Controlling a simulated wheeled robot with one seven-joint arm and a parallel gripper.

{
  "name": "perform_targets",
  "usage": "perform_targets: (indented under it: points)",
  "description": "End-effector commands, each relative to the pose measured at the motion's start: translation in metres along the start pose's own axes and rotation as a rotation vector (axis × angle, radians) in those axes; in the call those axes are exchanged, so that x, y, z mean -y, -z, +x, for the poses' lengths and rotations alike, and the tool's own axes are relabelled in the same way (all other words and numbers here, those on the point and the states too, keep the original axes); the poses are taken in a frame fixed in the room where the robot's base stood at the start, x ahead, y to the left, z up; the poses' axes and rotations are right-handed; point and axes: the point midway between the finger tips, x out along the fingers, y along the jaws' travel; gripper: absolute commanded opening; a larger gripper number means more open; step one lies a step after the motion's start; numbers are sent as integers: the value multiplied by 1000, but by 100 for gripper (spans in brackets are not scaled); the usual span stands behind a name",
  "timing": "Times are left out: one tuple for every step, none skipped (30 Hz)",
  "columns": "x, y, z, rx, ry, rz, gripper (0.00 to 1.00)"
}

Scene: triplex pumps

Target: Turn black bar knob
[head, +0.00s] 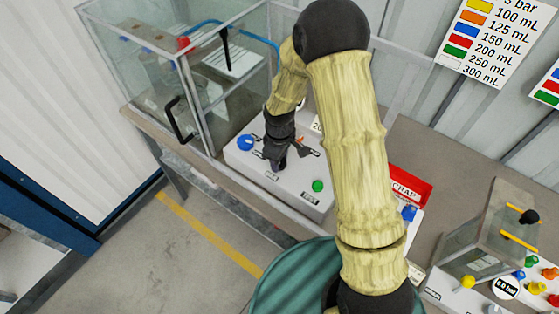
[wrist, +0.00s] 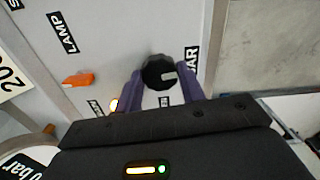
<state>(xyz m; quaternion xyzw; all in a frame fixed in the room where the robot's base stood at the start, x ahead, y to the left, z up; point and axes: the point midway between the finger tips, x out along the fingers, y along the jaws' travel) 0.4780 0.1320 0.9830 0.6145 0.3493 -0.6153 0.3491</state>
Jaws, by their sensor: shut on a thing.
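The black bar knob (wrist: 158,72) is round with a white mark on its face and sits on the white control panel (wrist: 120,40), beside a label that ends in "BAR". My gripper (wrist: 163,84) has one purple finger on each side of the knob and is shut on it. In the head view my gripper (head: 277,166) points down at the white control box (head: 245,165). My gripper hides the knob there.
An orange switch (wrist: 78,79) lies left of the knob near the "LAMP" label. A blue knob (head: 245,142) and a green button (head: 318,186) are on the box.

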Motion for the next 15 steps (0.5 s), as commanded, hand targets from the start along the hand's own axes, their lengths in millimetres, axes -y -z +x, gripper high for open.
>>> perform_targets:
  points:
    - [-1,1,0,-4,-5,44,16]
    - [-1,2,0,-4,-5,73,16]
    - [-1,2,0,-4,-4,111,16]
    - [-1,2,0,-4,-4,139,16]
    - [-1,2,0,-4,-4,168,16]
    - [-1,1,0,-4,-4,207,16]
    - [-1,1,0,-4,-4,235,16]
    - [-1,1,0,-4,-4,263,16]
    - [-1,2,0,-5,-4,301,16]
    - [-1,2,0,-5,-4,329,16]
    - [-1,2,0,-5,-4,356,16]
    - [-1,2,0,-6,-4,395,16]
    - [-1,2,0,-6,-4,425,16]
    - [-1,2,0,-6,-4,452,16]
    - [-1,2,-1,-6,-4,490,16]
